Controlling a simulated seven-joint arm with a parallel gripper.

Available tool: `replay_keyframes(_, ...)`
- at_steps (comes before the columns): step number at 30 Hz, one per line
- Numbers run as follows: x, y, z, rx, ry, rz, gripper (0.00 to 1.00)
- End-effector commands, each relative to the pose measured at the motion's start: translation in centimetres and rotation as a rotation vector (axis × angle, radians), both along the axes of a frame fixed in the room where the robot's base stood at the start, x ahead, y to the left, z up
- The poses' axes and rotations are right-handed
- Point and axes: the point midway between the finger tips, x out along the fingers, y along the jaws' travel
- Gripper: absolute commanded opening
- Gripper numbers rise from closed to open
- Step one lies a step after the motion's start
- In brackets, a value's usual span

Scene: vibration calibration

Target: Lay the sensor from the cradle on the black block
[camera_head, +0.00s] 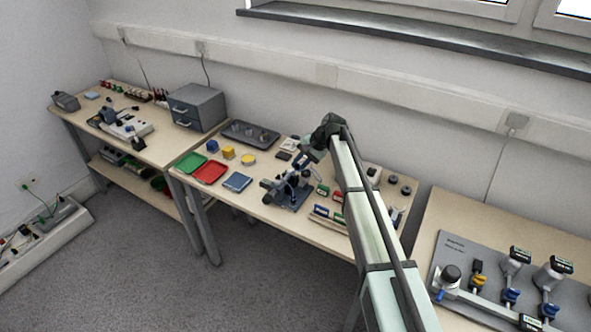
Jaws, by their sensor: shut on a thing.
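My gripper (291,180) is at the end of my arm, low over the middle table, beside a dark apparatus on a blue-grey base plate (292,199). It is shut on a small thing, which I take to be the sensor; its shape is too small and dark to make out. Several small dark pieces are near it, among them a flat dark piece (283,156) just behind. I cannot tell for certain which is the black block. I cannot make out the cradle; my arm hides part of the table to the right.
On the middle table (238,206) are a green tray (190,166), a red tray (209,173), a blue-grey pad (237,182) and a grey tray (249,134) with round pieces. A rack of coloured blocks (328,215) stands at the front. The right table holds a grey valve panel (480,268).

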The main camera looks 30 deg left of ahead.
Motion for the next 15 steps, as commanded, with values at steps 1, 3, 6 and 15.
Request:
replay_keyframes(1,0.0,0.0,0.0,0.0,0.0,0.0,0.0)
replay_keyframes(3,0.0,0.0,0.0,0.0,0.0,0.0,0.0)
replay_keyframes(6,0.0,0.0,0.1,0.0,0.0,0.0,0.0)
replay_keyframes(15,0.0,0.0,1.2,0.001,-0.001,0.0,0.0)
